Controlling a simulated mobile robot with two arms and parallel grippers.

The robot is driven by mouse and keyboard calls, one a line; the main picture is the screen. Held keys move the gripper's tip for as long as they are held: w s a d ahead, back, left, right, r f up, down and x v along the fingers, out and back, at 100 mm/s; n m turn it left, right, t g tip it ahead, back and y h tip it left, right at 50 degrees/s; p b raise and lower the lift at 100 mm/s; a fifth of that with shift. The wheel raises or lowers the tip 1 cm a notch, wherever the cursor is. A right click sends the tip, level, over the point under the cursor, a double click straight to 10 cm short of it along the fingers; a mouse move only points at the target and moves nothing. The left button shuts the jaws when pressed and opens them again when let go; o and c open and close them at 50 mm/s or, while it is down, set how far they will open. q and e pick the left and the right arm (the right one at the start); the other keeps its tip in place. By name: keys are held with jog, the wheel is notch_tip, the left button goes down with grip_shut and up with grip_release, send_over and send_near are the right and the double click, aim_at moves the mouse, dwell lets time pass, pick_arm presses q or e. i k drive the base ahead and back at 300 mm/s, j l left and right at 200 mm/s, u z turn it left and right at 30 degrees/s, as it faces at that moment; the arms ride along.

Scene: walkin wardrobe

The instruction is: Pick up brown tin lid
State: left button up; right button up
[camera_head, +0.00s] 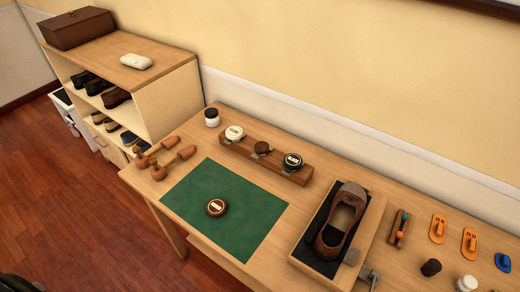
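A round brown tin (216,208) lies flat on the green mat (190,215) on the wooden table. Its top is brown with a pale label, and a separate lid edge is too small to make out. A wooden rack (238,151) behind the mat holds a white-topped tin (234,133), a small dark brown piece (262,148) and a black-topped tin (292,161). Neither of my grippers is in view.
Wooden shoe trees (167,170) lie left of the mat. A brown shoe (341,220) sits on a black pad to the right. Small brushes, orange tags and jars stand further right. A shoe shelf (135,95) stands left. The mat around the tin is clear.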

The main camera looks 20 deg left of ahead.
aim_at(216, 208)
jog(key=k+u, duration=0.2)
jog(key=u, duration=0.65)
